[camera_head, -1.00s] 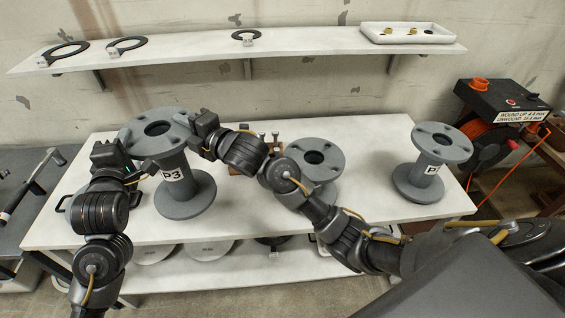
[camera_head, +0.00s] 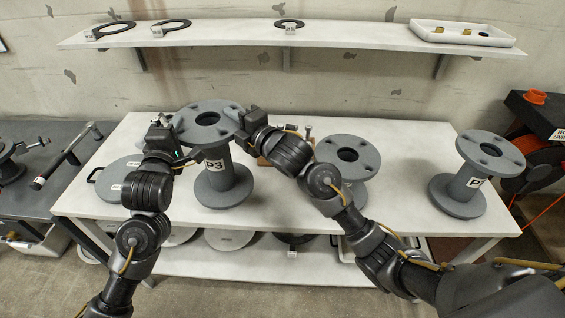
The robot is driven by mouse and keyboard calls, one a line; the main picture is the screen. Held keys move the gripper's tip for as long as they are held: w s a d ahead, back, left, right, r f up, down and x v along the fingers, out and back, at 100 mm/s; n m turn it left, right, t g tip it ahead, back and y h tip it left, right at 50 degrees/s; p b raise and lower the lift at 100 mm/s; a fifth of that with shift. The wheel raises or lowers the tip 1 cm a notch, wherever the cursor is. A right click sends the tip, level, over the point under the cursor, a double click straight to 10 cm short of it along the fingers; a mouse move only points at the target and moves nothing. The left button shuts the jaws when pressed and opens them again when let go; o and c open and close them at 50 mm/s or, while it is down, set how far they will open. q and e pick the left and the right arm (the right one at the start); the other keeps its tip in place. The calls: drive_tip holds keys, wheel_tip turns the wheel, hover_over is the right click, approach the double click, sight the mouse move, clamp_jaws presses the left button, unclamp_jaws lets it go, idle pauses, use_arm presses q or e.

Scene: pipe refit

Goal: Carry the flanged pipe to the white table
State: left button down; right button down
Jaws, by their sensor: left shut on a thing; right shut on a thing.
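The grey flanged pipe marked P3 (camera_head: 220,178) stands upright at the left part of the white table (camera_head: 290,212). My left gripper (camera_head: 172,128) is shut on the left side of its top flange. My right gripper (camera_head: 241,114) is shut on the right side of the same flange. The lower flange appears at the tabletop; I cannot tell whether it touches or hangs just above it. Two more grey flanged pipes stand on this table: one in the middle (camera_head: 347,153), partly behind my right arm, and one marked P1 (camera_head: 466,186) at the right.
A round grey plate with a handle (camera_head: 112,181) lies left of P3. A wooden block (camera_head: 268,158) is behind my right arm. A wall shelf (camera_head: 350,38) holds black rings and a white tray (camera_head: 462,36). A dark bench (camera_head: 40,195) stands left, an orange-black reel (camera_head: 540,150) right.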

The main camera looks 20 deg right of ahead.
use_arm(q)
drive_tip(key=shift+a+r, duration=0.1)
drive_tip(key=shift+r, duration=0.1)
use_arm(e)
drive_tip(key=shift+r, duration=0.2)
use_arm(q)
drive_tip(key=shift+f, duration=0.15)
use_arm(e)
drive_tip(key=shift+d+f, duration=0.1)
drive_tip(key=shift+f, duration=0.05)
